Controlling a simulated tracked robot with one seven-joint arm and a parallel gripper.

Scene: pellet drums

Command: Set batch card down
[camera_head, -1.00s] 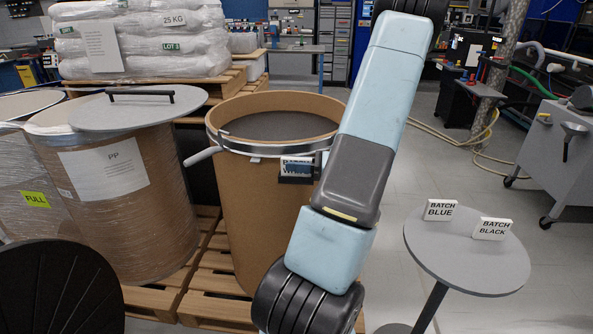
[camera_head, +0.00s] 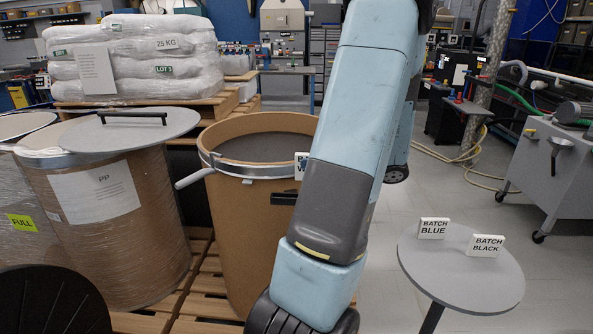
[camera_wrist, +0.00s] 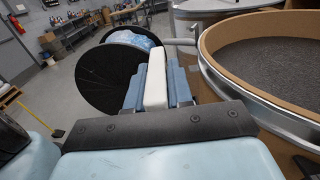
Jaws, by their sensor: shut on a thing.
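My gripper (camera_wrist: 156,62) is shut on a white batch card (camera_wrist: 155,88), which stands edge-on between the two blue fingers in the wrist view. In the head view only the left end of this card (camera_head: 301,166) shows, in front of the open drum's rim; my arm hides the rest and the gripper. Part of a black holder (camera_head: 284,198) shows on the drum's front, below the card and apart from it. On the round grey table (camera_head: 455,282) at the right stand two white cards, BATCH BLUE (camera_head: 433,228) and BATCH BLACK (camera_head: 486,245).
The open brown drum (camera_head: 240,240) holds dark grey pellets and has a metal rim ring with a lever. A lidded drum (camera_head: 110,225) stands left of it. White sacks (camera_head: 150,60) are stacked behind. The table's front half is clear. A grey cart (camera_head: 560,170) stands at right.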

